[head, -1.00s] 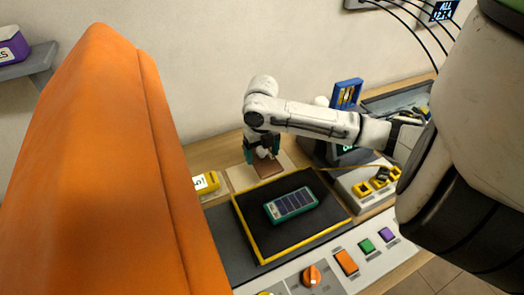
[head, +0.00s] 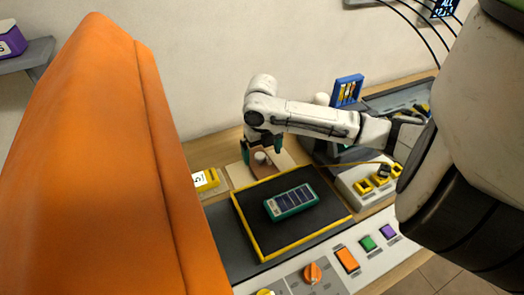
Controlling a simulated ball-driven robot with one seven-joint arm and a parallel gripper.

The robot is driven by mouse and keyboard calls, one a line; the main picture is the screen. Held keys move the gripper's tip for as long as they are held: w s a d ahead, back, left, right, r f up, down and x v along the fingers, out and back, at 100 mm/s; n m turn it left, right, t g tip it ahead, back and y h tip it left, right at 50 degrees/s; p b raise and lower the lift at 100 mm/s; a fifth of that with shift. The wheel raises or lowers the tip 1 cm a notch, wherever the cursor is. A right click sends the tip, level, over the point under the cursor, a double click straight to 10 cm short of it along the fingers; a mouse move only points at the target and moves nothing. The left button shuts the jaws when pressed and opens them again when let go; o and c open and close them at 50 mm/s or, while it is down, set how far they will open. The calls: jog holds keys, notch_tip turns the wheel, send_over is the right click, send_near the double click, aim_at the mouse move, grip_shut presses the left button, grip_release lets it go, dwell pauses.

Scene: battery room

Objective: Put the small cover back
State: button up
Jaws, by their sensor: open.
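A small brown plate (head: 272,172) with a pale round knob on top lies on a beige board behind the black mat; it looks like the small cover. My gripper (head: 262,152) is above the plate, its two teal fingers spread apart on either side of the knob, with nothing held between them. I cannot tell whether the fingers touch the plate. A teal device (head: 291,202) with a row of dark blue cells facing up lies on the black mat, in front of my gripper.
The black mat (head: 268,236) has a yellow rim. A grey block with yellow sockets (head: 364,186) is at right. A panel with an orange knob (head: 312,273) and coloured buttons runs along the front. A large orange shape (head: 110,170) blocks the left.

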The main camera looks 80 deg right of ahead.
aim_at(262, 158)
jog(key=shift+r+p, duration=0.5)
notch_tip(262, 158, up, 12)
jog(key=b, duration=0.1)
jog(key=shift+r, duration=0.1)
dwell(1.2)
